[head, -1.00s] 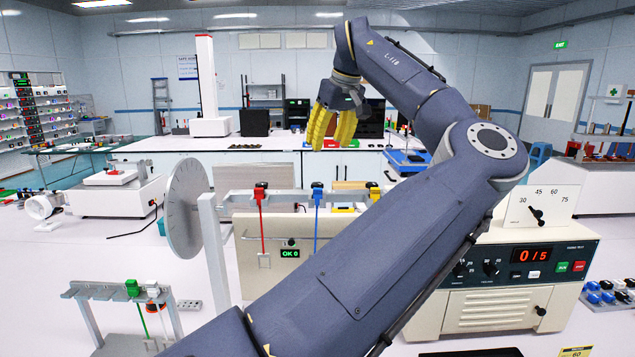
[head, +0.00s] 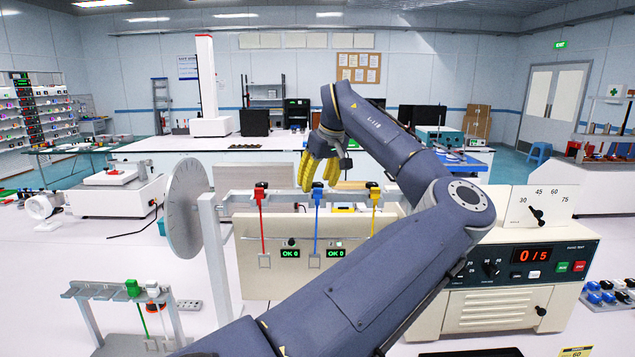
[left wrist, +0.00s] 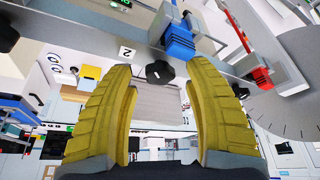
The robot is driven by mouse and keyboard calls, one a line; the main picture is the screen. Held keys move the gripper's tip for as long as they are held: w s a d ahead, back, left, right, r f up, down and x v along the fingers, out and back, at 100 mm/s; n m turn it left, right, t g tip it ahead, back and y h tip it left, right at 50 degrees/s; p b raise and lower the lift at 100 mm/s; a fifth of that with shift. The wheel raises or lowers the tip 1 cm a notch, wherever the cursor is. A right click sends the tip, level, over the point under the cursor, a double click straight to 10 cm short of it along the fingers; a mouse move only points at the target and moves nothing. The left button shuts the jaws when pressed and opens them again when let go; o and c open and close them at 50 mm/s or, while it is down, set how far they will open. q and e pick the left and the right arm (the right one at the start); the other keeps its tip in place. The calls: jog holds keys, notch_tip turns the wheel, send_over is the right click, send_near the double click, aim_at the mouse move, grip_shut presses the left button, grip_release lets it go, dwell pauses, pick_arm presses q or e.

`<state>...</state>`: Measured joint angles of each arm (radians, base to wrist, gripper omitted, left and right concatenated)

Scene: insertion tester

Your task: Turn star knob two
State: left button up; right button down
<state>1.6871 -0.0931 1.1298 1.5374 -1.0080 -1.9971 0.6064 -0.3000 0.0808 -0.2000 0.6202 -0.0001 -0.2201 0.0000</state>
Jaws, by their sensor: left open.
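Star knob two, a black knob (left wrist: 160,73) beside a white label reading 2 (left wrist: 126,52), shows in the left wrist view on a grey bar. My left gripper (left wrist: 160,85) has its yellow fingers spread, one on each side of the knob in the picture. The knob appears a little beyond the fingertips, and nothing is held. In the head view my left gripper (head: 318,182) is at the rail, by the blue connector (head: 317,191). The knob is not visible there. My right gripper is in neither view.
Another black knob (left wrist: 8,37) lies at the left edge of the wrist view. A red connector (head: 260,188) and a yellow one (head: 374,190) flank the blue one on the rail. A round grey disc (head: 186,208) stands left. The control box (head: 510,275) stands right.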

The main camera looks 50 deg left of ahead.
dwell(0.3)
pick_arm(q)
grip_shut()
dwell(0.3)
